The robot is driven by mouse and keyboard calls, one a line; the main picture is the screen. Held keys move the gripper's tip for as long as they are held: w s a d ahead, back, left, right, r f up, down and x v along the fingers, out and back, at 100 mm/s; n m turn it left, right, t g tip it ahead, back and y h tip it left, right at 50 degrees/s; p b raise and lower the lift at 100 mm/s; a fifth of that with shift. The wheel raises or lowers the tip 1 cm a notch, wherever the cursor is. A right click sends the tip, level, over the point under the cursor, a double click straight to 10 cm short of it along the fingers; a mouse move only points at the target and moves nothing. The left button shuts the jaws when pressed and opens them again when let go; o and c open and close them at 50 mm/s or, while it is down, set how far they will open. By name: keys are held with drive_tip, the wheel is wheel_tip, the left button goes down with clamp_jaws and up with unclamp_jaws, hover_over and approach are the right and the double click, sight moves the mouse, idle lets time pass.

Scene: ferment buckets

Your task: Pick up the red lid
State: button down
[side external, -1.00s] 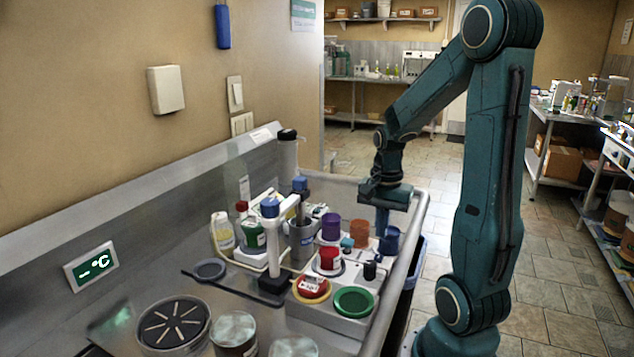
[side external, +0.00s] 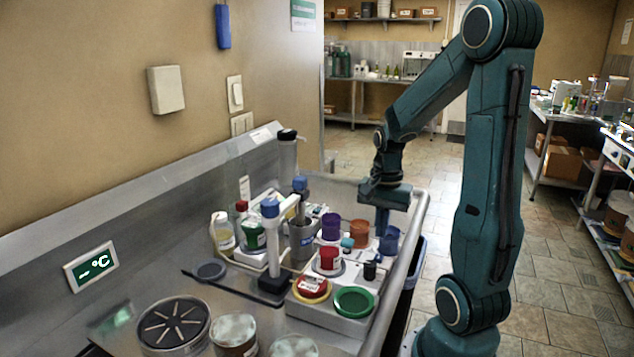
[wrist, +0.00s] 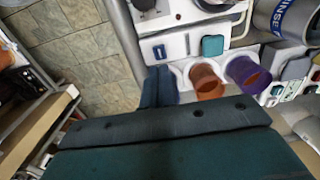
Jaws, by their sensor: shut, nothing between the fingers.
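A red lid (side external: 312,286) lies flat on a yellow-rimmed round seat at the front left of the pale station (side external: 336,314). A green round lid or dish (side external: 354,302) is just right of it. My gripper (side external: 383,231) points down at the back right of the station, well behind and to the right of the red lid. Its fingers are together and empty, close to a blue cup (side external: 391,241). In the wrist view the shut fingers (wrist: 159,72) show beside an orange cup (wrist: 207,80). I do not make out the red lid there.
A purple cup (side external: 331,227), a red cup (side external: 329,259) and a small black item (side external: 370,270) stand near the lid. A blue-topped post (side external: 270,235) rises left of it. Round tubs (side external: 173,326) stand at front left. The bench edge is close to my gripper.

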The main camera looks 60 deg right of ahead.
idle(0.4)
drive_tip(key=c, duration=1.1)
unclamp_jaws()
drive_tip(key=w+a+r+y, duration=0.1)
drive_tip(key=w+a, duration=0.1)
drive_tip(key=w+a+r+y, duration=0.1)
drive_tip(key=w+a+r, duration=0.1)
drive_tip(key=w, duration=0.1)
drive_tip(key=w+a+r+t, duration=0.1)
drive_tip(key=w+a+r, duration=0.1)
drive_tip(key=shift+w+a+y, duration=0.2)
drive_tip(key=shift+a+y, duration=0.05)
drive_tip(key=shift+y, duration=0.15)
drive_tip(key=shift+g+y, duration=0.5)
drive_tip(key=shift+y, duration=0.3)
drive_tip(key=a+r, duration=0.2)
drive_tip(key=w+a+r, duration=0.1)
drive_tip(key=a+r, duration=0.2)
drive_tip(key=shift+w+a+r, duration=0.2)
drive_tip(key=shift+a+f, duration=0.1)
approach(312, 280)
drive_tip(key=shift+x, duration=1.15)
